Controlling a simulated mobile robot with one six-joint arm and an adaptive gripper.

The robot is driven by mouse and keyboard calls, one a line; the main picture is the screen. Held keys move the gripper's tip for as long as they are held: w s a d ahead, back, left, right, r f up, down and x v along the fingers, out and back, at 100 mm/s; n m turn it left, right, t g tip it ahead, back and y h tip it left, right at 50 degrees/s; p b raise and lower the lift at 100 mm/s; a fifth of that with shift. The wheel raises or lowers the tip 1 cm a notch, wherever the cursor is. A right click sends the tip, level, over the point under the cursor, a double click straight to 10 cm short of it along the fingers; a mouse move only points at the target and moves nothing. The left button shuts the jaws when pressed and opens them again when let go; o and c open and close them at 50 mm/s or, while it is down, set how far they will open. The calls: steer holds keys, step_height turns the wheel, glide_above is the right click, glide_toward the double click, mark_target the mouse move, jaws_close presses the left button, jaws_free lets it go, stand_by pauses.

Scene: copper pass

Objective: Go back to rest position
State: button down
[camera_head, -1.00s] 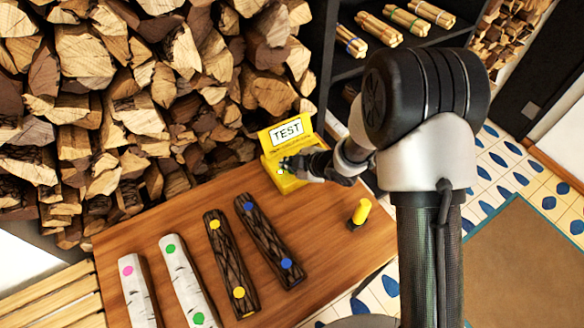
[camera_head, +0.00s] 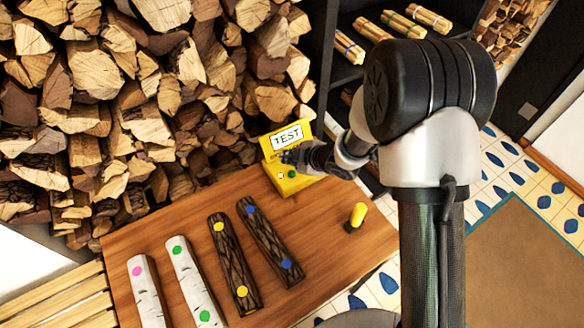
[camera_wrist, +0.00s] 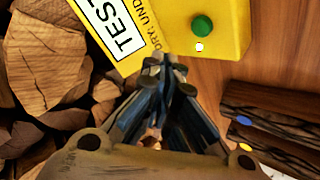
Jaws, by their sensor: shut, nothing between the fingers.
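My gripper (camera_head: 287,157) is shut and empty, in front of the yellow test box (camera_head: 290,183) at the back of the wooden table. In the wrist view my gripper (camera_wrist: 165,65) has its fingertips together, beside the yellow test box (camera_wrist: 218,32). The box has an upright "TEST" sign (camera_head: 288,136), a green button (camera_head: 292,174) and a small white light. In the wrist view the green button (camera_wrist: 202,25) is clear of the fingers. I cannot tell from these views exactly how far the fingertips are from the box.
Two pale logs (camera_head: 190,278) and two dark logs (camera_head: 235,265) with coloured dots lie on the table (camera_head: 325,238). A yellow-topped tool (camera_head: 357,214) stands at the right. Stacked firewood (camera_head: 110,70) rises behind, and a dark shelf (camera_head: 345,80) holds tied bundles.

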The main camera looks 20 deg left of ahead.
steer(key=shift+r+p, duration=0.3)
steer(key=shift+r, duration=0.4)
